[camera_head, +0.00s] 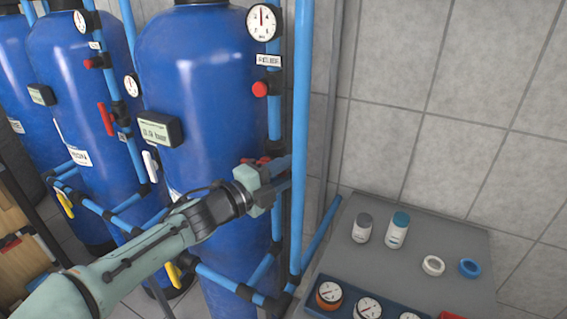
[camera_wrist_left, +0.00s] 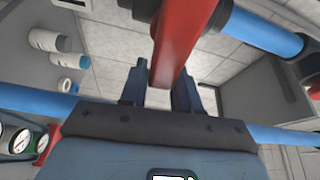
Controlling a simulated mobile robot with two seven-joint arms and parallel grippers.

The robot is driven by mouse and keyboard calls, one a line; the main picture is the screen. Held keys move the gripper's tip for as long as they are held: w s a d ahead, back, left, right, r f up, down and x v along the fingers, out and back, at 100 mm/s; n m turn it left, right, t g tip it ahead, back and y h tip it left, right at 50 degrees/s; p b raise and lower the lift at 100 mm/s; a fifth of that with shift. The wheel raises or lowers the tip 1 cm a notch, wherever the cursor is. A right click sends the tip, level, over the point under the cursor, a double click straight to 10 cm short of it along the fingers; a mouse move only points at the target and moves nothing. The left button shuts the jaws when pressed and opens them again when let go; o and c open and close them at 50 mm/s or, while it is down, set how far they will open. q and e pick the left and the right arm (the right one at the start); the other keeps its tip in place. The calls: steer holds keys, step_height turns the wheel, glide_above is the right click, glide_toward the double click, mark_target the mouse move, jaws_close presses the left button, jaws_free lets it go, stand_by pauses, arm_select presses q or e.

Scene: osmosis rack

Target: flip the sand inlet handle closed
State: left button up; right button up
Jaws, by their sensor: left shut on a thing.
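The red valve handle (camera_wrist_left: 181,40) runs between the two fingers of my left gripper (camera_wrist_left: 162,85) in the left wrist view. In the head view, my left gripper (camera_head: 272,178) is at the pipe in front of the nearest blue tank, shut on this handle. Only a little red of the handle (camera_head: 256,160) shows above the gripper there; the rest is hidden. I cannot read a label that names this handle. My right gripper is not in view.
Blue tanks (camera_head: 195,75) stand in a row at the left. A vertical blue pipe (camera_head: 302,110) runs just right of my gripper. A grey bench (camera_head: 420,260) holds two jars, two rings and several gauges. Other red, white and yellow handles sit on pipes further left.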

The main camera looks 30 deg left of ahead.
arm_select(q)
steer(key=shift+f+m, duration=0.35)
steer(key=shift+m, duration=0.25)
steer(key=o, duration=1)
steer(key=shift+c, duration=0.2)
steer(key=p+v, duration=0.1)
steer(key=v, duration=1.2)
steer(key=shift+s+r+p, duration=0.15)
steer(key=shift+s+p, duration=0.05)
steer(key=shift+p, duration=0.15)
